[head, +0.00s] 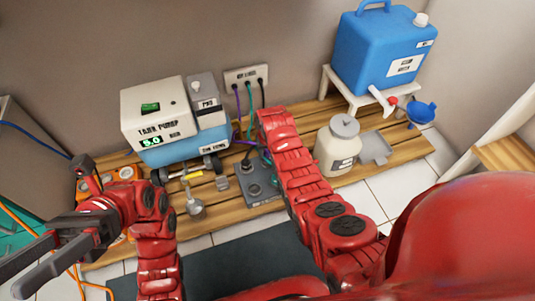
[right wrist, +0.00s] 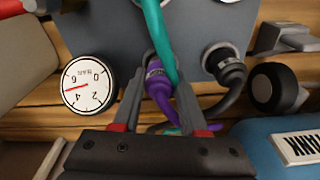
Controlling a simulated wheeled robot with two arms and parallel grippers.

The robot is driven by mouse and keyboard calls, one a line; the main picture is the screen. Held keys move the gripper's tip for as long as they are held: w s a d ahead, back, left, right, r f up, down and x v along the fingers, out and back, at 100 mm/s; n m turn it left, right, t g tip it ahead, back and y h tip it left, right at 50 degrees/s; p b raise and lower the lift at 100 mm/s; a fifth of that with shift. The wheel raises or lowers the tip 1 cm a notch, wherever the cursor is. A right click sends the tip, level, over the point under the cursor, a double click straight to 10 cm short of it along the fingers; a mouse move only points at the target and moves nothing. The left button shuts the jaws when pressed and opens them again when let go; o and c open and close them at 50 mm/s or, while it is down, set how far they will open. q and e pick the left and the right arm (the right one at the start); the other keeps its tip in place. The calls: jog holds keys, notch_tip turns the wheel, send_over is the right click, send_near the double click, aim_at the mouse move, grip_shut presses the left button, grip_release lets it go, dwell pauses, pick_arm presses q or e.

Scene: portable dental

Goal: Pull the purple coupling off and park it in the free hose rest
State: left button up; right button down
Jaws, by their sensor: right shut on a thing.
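In the right wrist view a purple coupling (right wrist: 156,84) with a purple hose sits at a socket in the grey panel (right wrist: 110,30). My right gripper (right wrist: 158,92) is shut on the coupling, one finger on each side. A teal hose (right wrist: 157,32) crosses in front of the socket, so I cannot tell how deep the coupling sits. In the head view my right arm hides that gripper and coupling; the grey panel (head: 262,194) shows beside the arm. My left gripper (head: 30,268) is open and empty at the lower left. I cannot pick out the free hose rest.
A black coupling (right wrist: 229,70) sits in the panel nearby, with a round gauge (right wrist: 88,83) on the other side. The tank pump (head: 165,120) stands left of my right arm. A white jar (head: 337,150) and a blue container (head: 380,55) stand right of it.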

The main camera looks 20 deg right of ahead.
jog(key=shift+f, duration=0.55)
dwell(0.4)
jog(key=shift+c, duration=1.8)
grip_release()
